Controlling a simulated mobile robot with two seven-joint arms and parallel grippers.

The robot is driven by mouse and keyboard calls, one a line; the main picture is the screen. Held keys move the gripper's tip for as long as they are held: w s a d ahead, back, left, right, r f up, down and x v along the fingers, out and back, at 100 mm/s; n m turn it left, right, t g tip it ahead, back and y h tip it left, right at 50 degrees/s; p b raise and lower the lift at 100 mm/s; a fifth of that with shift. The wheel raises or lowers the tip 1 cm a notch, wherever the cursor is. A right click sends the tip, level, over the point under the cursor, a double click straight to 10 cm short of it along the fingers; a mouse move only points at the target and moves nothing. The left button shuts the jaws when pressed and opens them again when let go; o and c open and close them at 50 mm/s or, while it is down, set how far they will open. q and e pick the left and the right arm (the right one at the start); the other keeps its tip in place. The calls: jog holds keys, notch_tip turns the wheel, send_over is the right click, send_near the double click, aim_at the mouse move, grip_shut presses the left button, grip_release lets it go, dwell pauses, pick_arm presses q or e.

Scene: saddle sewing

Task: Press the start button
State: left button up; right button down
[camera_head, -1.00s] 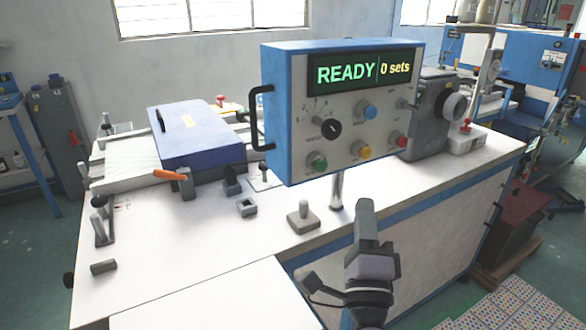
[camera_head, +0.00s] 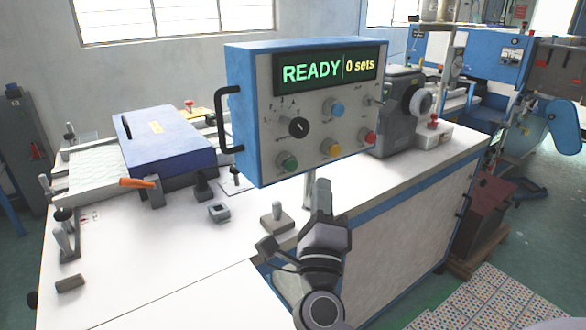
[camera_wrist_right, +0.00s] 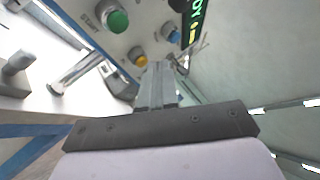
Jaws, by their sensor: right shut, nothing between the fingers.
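The blue control box (camera_head: 240,110) stands on a post over the white table. Its display (camera_head: 325,70) reads "READY" and "0 sets". The green button (camera_head: 287,161) is at the lower left of its face. In the right wrist view the green button (camera_wrist_right: 117,21) has the label START beside it. My right gripper (camera_head: 322,186) is shut and empty, pointing up, below and to the right of the green button. In the wrist view its fingertips (camera_wrist_right: 156,68) appear below the yellow button (camera_wrist_right: 138,56), apart from the green one. My left gripper is out of view.
Blue (camera_head: 333,108), yellow (camera_head: 331,147) and red (camera_head: 370,137) buttons and a black rotary knob (camera_head: 299,128) share the panel. A black handle (camera_head: 222,118) sticks out on its left. A small block with a peg (camera_head: 277,222) stands on the table below.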

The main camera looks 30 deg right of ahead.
aim_at(291, 165)
jog(key=shift+w+a+b, duration=0.2)
jog(key=shift+w+b, duration=0.1)
jog(key=shift+w, duration=2.3)
jog(key=shift+w, duration=0.4)
